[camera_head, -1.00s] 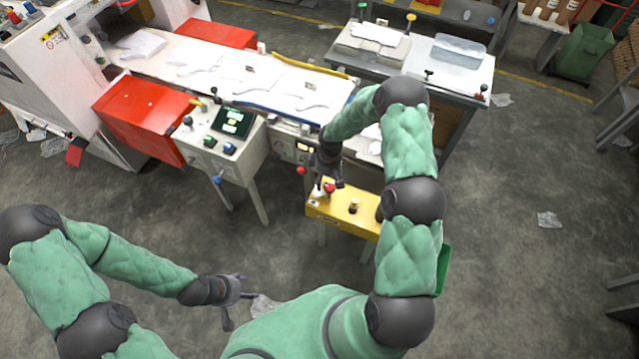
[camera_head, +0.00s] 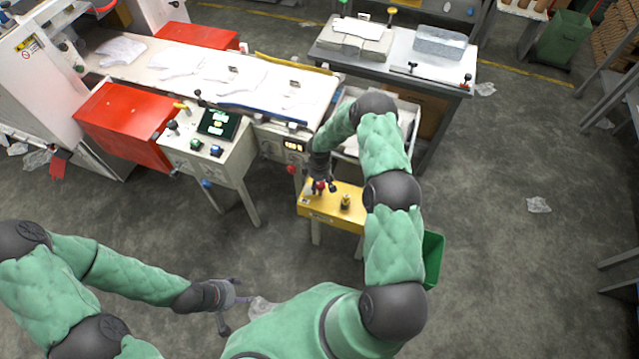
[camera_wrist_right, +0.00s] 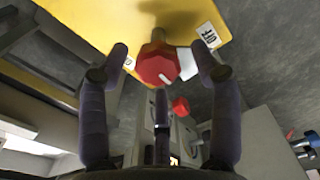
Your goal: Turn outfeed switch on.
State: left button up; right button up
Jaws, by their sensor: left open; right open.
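A yellow box (camera_head: 330,212) on legs stands at mid-picture in the head view. A red faceted knob with a white pointer line (camera_wrist_right: 157,66) sits on its yellow face in the right wrist view. White labels (camera_wrist_right: 208,36) lie beside the knob; their text is too small to read surely. My right gripper (camera_wrist_right: 160,53) is open, with one finger on either side of the red knob; I cannot tell whether they touch it. In the head view the knob (camera_head: 320,186) is partly hidden by this gripper. My left gripper (camera_head: 232,302) is open and empty above the floor at the lower left.
A second red knob (camera_wrist_right: 180,105) shows on a grey panel beyond. A small brass-coloured part (camera_head: 346,202) stands on the yellow box. The control stand (camera_head: 215,165) and long white conveyor table (camera_head: 235,95) are behind. A green bin (camera_head: 433,262) is right of the box.

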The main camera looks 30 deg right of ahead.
jog(key=shift+f, duration=0.15)
jog(key=shift+c, duration=0.3)
jog(key=c, duration=1.1)
jog(key=shift+o, duration=0.2)
